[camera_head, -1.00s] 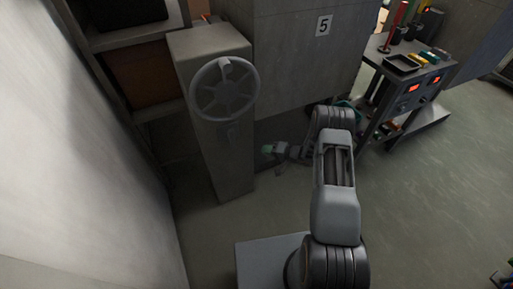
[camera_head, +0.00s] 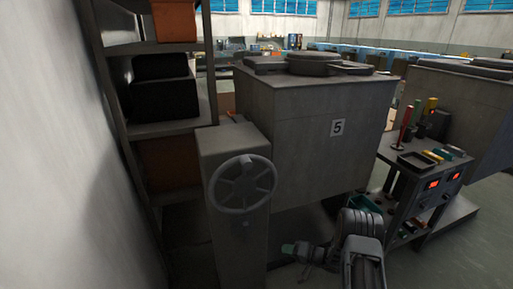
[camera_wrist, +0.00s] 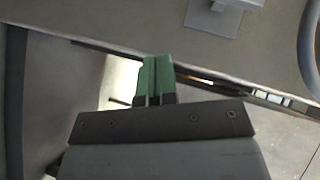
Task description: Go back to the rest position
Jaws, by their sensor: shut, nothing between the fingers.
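My gripper (camera_head: 288,248) shows low in the head view, to the right of a grey pedestal with a handwheel (camera_head: 243,184). It is apart from the wheel and lower than it. In the wrist view its two green fingers (camera_wrist: 154,80) are pressed together with nothing between them. My arm rises from the bottom edge of the head view, and its lower part is out of the picture.
A large grey box marked 5 (camera_head: 310,130) stands behind the pedestal. A control cart (camera_head: 425,185) with red displays and a tray stands at right. A shelf (camera_head: 165,130) with dark boxes and a wall are at left.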

